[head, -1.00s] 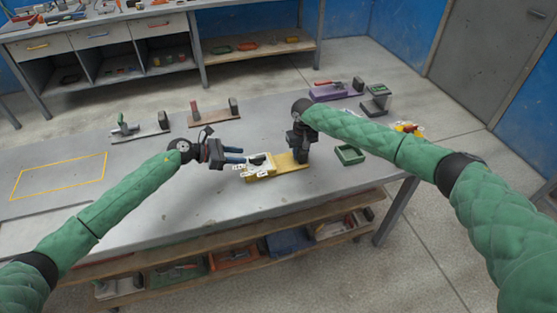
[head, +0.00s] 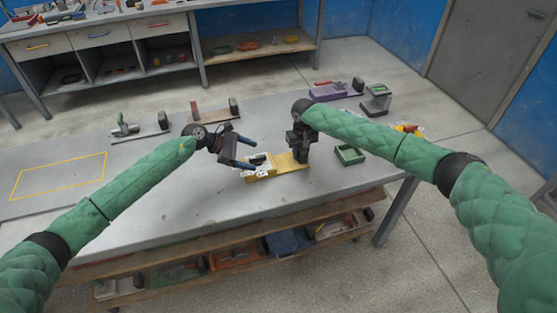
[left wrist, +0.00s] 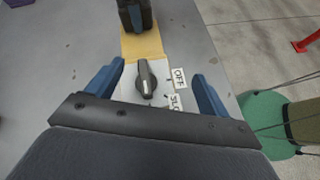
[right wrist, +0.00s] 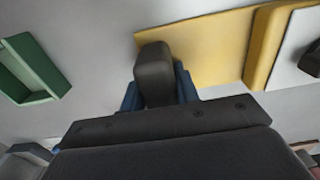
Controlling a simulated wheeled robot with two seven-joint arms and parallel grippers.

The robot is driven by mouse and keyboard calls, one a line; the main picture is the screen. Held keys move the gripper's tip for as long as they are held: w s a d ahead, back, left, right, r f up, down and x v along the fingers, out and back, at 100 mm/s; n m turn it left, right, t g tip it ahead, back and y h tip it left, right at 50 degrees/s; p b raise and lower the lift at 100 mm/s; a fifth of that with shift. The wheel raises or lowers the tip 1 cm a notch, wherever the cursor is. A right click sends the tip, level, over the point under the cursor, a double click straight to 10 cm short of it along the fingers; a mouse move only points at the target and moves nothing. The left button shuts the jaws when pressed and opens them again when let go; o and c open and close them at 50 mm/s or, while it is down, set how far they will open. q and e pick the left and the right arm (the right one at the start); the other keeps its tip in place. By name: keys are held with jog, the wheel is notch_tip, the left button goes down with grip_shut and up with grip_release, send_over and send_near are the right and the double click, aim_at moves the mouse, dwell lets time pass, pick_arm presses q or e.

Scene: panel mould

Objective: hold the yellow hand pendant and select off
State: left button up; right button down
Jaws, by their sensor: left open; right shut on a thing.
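The yellow hand pendant (head: 291,160) lies on the grey table. Its raised yellow end has a white face with a black knob (left wrist: 146,80), and labels OFF (left wrist: 179,78) and SLO, partly hidden, at the knob's right in the left wrist view. The knob's pale mark points toward the bottom of that view, not straight at OFF. My left gripper (left wrist: 157,74) is open, its blue fingers on either side of the knob and apart from it. My right gripper (head: 298,152) is shut on the pendant's dark upright grip (right wrist: 154,75) at the other end.
A green open tray (head: 349,155) sits right of my right gripper. Wooden and grey fixtures (head: 214,117) and a purple one (head: 335,92) stand farther back. A yellow outlined area (head: 60,177) at left is empty. The table's front edge is close to the pendant.

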pick_arm(q)
jog(key=d+m+y, duration=0.1)
jog(key=d+r+m+g+y, duration=0.1)
jog(key=m, duration=0.1)
jog(key=d+m+y, duration=0.1)
jog(key=m, duration=0.1)
jog(key=shift+r+g, duration=0.4)
jog(key=r+m+y, duration=0.1)
jog(key=m+y, duration=0.1)
jog(key=m, duration=0.1)
notch_tip(320, 180, up, 6)
jog(key=m+y, duration=0.5)
jog(key=y, duration=0.1)
send_over(257, 157)
notch_tip(257, 157, down, 12)
jog(key=shift+w+r, duration=0.1)
jog(key=shift+d, duration=0.1)
jog(key=c, duration=1)
